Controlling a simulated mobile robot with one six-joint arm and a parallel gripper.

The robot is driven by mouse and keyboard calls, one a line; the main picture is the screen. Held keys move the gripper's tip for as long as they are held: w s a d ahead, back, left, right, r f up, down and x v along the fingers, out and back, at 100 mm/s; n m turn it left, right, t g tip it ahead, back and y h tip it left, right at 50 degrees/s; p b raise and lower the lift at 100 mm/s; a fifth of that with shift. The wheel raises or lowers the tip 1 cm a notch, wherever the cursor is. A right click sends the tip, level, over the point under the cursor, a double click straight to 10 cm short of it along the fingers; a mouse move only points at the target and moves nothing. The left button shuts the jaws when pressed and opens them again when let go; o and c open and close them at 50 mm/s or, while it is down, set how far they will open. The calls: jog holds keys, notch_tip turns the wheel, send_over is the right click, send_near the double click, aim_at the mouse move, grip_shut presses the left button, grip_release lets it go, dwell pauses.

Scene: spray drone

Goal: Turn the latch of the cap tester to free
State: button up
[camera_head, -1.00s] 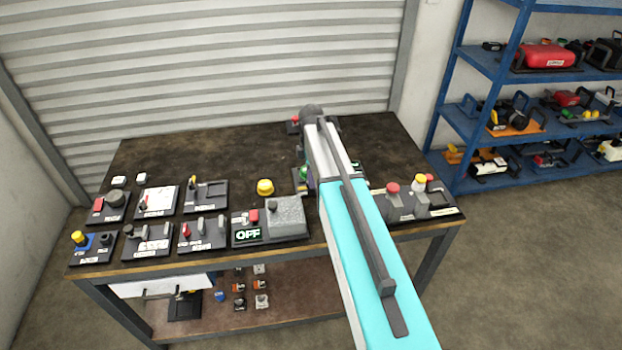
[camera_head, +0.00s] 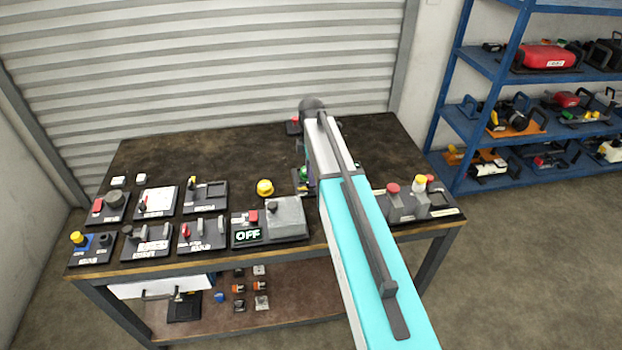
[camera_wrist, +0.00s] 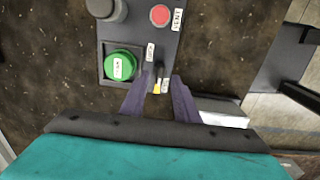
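The cap tester (camera_wrist: 140,30) is a dark panel in the wrist view, with a round green cap (camera_wrist: 120,65), a red button (camera_wrist: 160,15) and a grey knob (camera_wrist: 105,8). A small dark latch (camera_wrist: 158,72) stands at its lower right, beside a label that seems to read "LOCK" and a yellow mark. My gripper (camera_wrist: 158,84) is open, with one purple finger on each side of the latch. I cannot tell whether either finger touches it. In the head view my arm hides most of the tester; a green part (camera_head: 304,172) shows at the arm's left edge.
A white block (camera_wrist: 222,110) lies just right of my right finger in the wrist view. Several control panels crowd the bench's left front, with an OFF box (camera_head: 285,215) near the middle. A blue shelf (camera_head: 470,125) stands at right. The bench's back left is clear.

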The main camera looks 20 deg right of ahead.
notch_tip(320, 180, up, 12)
jog(key=b, duration=0.2)
jog(key=shift+f, duration=0.2)
dwell(0.3)
jog(key=shift+r, duration=0.1)
dwell(0.3)
